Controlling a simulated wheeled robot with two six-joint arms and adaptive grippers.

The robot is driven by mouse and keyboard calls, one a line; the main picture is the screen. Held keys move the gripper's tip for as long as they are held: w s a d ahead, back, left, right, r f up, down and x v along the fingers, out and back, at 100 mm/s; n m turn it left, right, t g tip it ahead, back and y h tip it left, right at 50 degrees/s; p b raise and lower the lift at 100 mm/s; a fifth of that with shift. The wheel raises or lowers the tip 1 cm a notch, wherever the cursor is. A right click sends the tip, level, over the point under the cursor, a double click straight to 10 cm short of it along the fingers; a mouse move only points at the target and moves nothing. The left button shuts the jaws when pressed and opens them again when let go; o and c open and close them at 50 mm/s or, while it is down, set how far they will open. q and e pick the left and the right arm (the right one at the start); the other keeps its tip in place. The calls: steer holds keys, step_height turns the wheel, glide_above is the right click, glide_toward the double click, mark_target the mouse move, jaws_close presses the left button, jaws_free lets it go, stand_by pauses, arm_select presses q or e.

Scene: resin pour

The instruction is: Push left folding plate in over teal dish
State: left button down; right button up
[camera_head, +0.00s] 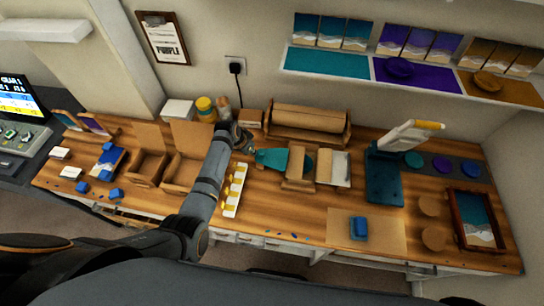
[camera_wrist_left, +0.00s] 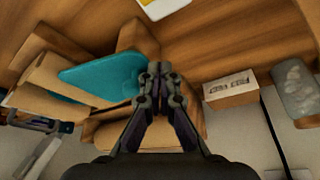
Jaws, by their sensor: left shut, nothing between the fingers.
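A flat teal piece (camera_head: 271,158), which looks like the left folding plate, sticks out on the left of a small wooden stand (camera_head: 298,178). It also shows in the wrist view (camera_wrist_left: 105,75), left of my fingers. A bit of teal (camera_head: 308,164) shows behind the stand; I cannot tell if it is the dish. My left gripper (camera_head: 244,148) is just left of the teal piece. In the wrist view its closed fingertips (camera_wrist_left: 158,69) are at the piece's edge; I cannot tell if they touch. Nothing is between them. My right gripper is not in view.
A wooden roll holder (camera_head: 308,121) stands behind, beside a small labelled box (camera_wrist_left: 232,90). A white strip with yellow pieces (camera_head: 234,190) lies left of the stand. A dark teal press-like device (camera_head: 384,180) stands to the right. Open cardboard boxes (camera_head: 185,172) stand to the left.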

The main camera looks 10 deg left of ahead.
arm_select(q)
steer(key=shift+a, duration=1.15)
step_height(320, 180, up, 10)
steer(key=p, duration=0.5)
